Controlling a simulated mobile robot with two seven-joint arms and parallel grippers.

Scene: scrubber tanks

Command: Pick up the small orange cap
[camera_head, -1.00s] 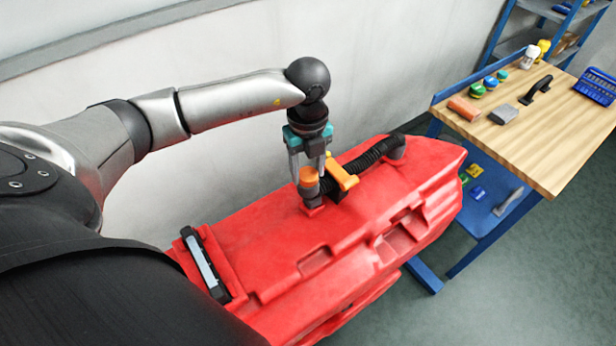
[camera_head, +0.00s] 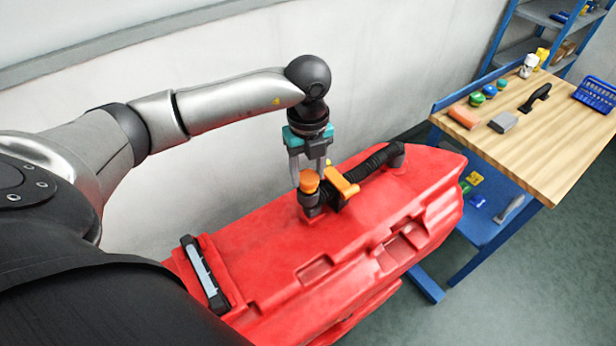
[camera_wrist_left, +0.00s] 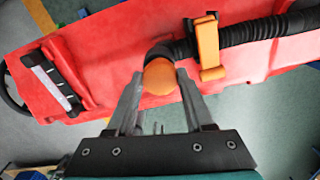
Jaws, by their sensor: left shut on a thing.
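The small orange cap (camera_head: 309,180) sits at the top of a dark upright fitting (camera_head: 311,199) on the red tank (camera_head: 270,235). My left gripper (camera_head: 308,178) comes down from above and is shut on the cap at its fingertips. In the left wrist view the round cap (camera_wrist_left: 159,77) shows between the two fingertips (camera_wrist_left: 160,78). Whether any gap separates the cap from the fitting cannot be made out. My right gripper is not in view.
An orange clip (camera_head: 342,183) and a black ribbed hose (camera_head: 368,163) are close to the right of the cap. A black-and-white handle (camera_head: 204,271) lies at the tank's near left. A wooden workbench (camera_head: 550,150) with several small items stands at the right.

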